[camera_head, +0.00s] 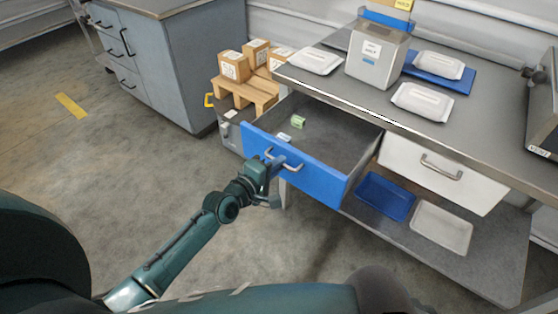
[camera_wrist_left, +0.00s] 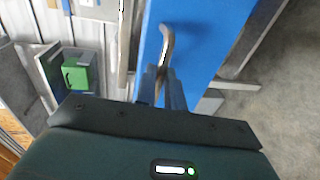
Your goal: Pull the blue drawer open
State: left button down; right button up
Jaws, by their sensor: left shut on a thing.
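The blue drawer (camera_head: 322,184) stands pulled out from under the grey worktop, so its grey inside shows. My right gripper is not in view.
A white drawer (camera_head: 409,172) is shut to the right. A blue tray (camera_head: 386,196) and a white tray (camera_head: 441,227) lie on the lower shelf. A metal hopper (camera_head: 376,60) and white packs stand on the worktop. The floor at left is clear.

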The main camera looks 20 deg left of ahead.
pick_arm(q)
jog(key=shift+s+a, duration=0.15)
jog(key=shift+s, duration=0.45)
jog(key=c, duration=1.5)
grip_release()
jog(key=p+v, duration=0.1)
jog(key=v, duration=1.2)
jog(key=shift+s, duration=0.1)
